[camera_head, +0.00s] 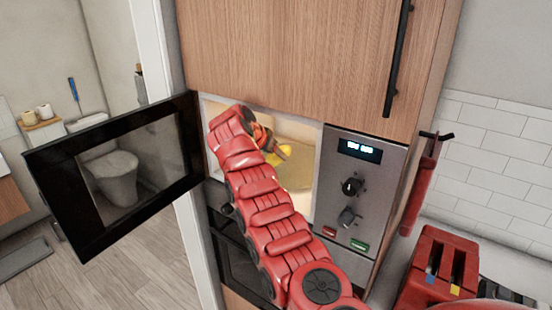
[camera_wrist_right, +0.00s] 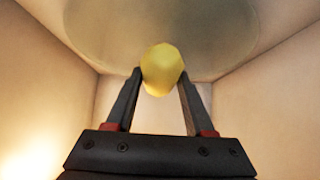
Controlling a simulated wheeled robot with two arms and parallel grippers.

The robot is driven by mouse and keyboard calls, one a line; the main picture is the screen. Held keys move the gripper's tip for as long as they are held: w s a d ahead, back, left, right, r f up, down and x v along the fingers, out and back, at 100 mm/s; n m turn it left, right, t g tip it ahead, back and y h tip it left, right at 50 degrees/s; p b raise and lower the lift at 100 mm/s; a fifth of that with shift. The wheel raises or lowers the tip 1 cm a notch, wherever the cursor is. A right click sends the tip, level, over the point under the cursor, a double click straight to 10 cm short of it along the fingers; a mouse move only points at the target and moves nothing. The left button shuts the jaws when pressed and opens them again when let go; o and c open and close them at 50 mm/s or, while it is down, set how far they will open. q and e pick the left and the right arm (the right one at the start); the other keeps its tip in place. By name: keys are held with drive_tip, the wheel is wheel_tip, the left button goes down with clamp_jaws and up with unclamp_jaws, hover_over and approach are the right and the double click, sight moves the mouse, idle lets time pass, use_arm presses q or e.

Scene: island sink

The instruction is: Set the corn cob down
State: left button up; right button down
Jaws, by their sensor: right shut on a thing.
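The yellow corn cob (camera_wrist_right: 162,70) is between the two fingertips of my right gripper (camera_wrist_right: 161,85) in the right wrist view. The gripper is shut on it. In the head view my right arm reaches into the open microwave (camera_head: 213,107), and a bit of the yellow cob (camera_head: 273,159) shows beside the gripper (camera_head: 281,152). The round turntable (camera_head: 312,172) lies in the cavity; it also shows at the top of the wrist view (camera_wrist_right: 120,30). I cannot tell whether the cob touches the turntable. My left gripper is not in view.
The microwave door (camera_head: 60,190) stands wide open to the left. The control panel (camera_head: 357,190) borders the cavity on the right. A wooden cabinet (camera_head: 290,50) is above. A red toaster (camera_head: 437,268) stands at lower right. The cavity walls are close around the gripper.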

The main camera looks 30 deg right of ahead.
drive_tip(key=shift+d+p, duration=0.2)
drive_tip(key=shift+p, duration=0.1)
wheel_tip(320, 180, down, 3)
drive_tip(key=p, duration=0.2)
drive_tip(key=shift+r+p, duration=0.1)
drive_tip(key=shift+p, duration=0.2)
drive_tip(key=shift+f, duration=0.3)
drive_tip(key=shift+f, duration=0.1)
drive_tip(key=shift+f+b, duration=0.15)
drive_tip(key=shift+b, duration=0.2)
drive_tip(key=shift+c, duration=1.4)
unclamp_jaws()
